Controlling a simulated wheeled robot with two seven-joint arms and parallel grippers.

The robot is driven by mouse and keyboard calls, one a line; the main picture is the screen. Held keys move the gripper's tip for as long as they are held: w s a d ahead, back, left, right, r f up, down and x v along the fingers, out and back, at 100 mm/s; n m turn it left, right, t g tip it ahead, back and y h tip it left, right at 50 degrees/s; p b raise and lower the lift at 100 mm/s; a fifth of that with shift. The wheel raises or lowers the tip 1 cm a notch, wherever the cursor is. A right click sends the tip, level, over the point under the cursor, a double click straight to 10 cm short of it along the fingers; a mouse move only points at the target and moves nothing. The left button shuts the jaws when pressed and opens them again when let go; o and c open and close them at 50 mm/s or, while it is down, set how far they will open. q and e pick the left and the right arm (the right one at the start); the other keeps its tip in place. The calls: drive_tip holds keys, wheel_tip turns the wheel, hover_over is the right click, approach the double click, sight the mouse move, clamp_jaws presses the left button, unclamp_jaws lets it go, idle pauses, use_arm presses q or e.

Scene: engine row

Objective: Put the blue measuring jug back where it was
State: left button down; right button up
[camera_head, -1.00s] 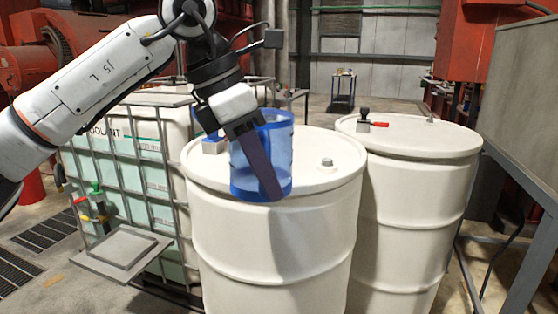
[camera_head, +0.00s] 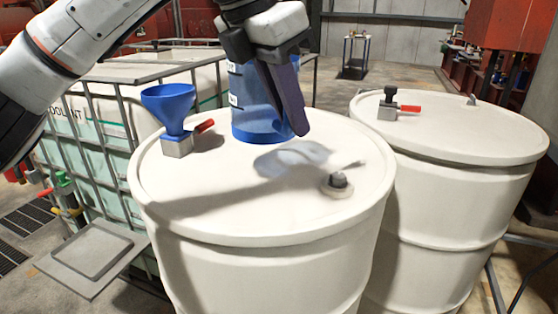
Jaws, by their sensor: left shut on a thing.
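The blue measuring jug (camera_head: 252,104) is upright, translucent blue with pale markings, over the back middle of the near white drum's lid (camera_head: 240,205). My left gripper (camera_head: 288,105) comes down from the top and is shut on the jug; a dark finger crosses the jug's right side. The gripper and arm hide the jug's top. A pale blurred patch of light lies on the lid just in front of the jug. I cannot tell whether its base touches the lid. My right gripper is not in view.
A blue funnel (camera_head: 168,103) stands in a grey block with a red handle, left of the jug. A dark-capped bung (camera_head: 338,183) sits front right on the lid. The second white drum (camera_head: 465,120) carries a red-handled valve (camera_head: 392,104). A caged coolant tank (camera_head: 95,125) stands left.

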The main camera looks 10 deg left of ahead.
use_arm(q)
drive_tip(key=shift+s+f, duration=0.1)
drive_tip(key=shift+f, duration=4.3)
drive_tip(key=c, duration=1.7)
unclamp_jaws()
drive_tip(key=shift+c, duration=0.2)
drive_tip(key=v, duration=1.2)
